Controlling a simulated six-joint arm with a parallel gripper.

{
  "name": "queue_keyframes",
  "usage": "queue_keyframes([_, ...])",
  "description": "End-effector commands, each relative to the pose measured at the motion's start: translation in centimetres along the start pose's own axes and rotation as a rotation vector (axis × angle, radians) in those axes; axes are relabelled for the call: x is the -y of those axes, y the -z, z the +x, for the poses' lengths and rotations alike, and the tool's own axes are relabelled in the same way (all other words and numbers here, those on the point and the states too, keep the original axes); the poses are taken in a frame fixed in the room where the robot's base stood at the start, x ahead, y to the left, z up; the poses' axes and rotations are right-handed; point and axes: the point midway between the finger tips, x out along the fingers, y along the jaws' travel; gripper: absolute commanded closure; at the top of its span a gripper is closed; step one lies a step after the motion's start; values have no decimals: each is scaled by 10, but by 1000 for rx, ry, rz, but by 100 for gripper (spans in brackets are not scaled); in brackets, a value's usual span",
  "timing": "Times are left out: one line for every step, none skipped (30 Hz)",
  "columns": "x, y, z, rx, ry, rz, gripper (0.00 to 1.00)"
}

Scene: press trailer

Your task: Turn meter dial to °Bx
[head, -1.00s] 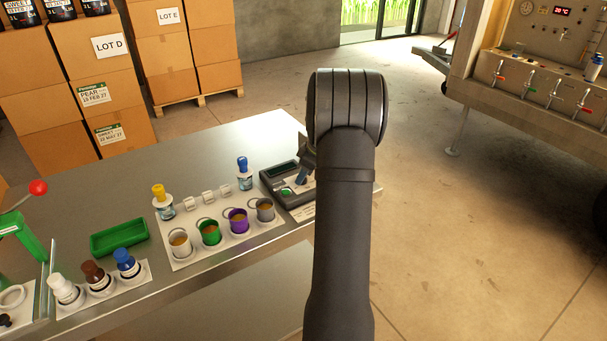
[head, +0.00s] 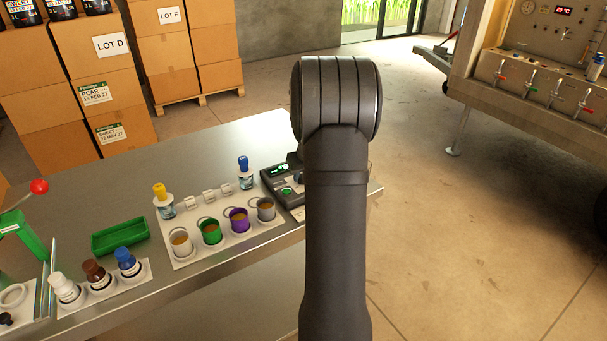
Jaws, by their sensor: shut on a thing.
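The meter (head: 268,183) is a dark grey box near the right end of the steel table. Its small screen (head: 277,169) shows lit green marks, too small to read. A green button (head: 287,191) sits on its face below the screen. My dark arm covers the right part of the meter, so I cannot make out the dial or its setting. My gripper is hidden behind the arm, and its contact with the meter cannot be seen.
A white mat (head: 186,260) left of the meter holds several cups, a yellow-topped bottle (head: 164,203) and a blue-topped bottle (head: 244,175). A green tray (head: 119,236) lies further left. The steel table (head: 215,150) is bare behind them.

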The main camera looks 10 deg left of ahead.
Motion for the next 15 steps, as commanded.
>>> queue_keyframes([0,0,0,1,-6,15,93])
queue_keyframes([0,0,0,1,-10,24,93])
queue_keyframes([0,0,0,2,-15,35,93])
queue_keyframes([0,0,0,1,-18,42,93])
queue_keyframes([1,0,0,1,-20,48,93])
queue_keyframes([1,0,0,1,-23,56,93])
queue_keyframes([1,0,0,1,-25,60,93])
queue_keyframes([1,0,0,1,-26,63,93])
queue_keyframes([1,0,0,1,-28,67,93])
queue_keyframes([0,0,0,1,-29,70,93])
queue_keyframes([0,0,0,1,-30,71,93])
queue_keyframes([0,0,0,1,-30,72,93])
queue_keyframes([0,0,0,1,-30,73,93])
queue_keyframes([0,0,0,1,-30,73,93])
queue_keyframes([0,0,0,2,-30,73,93])
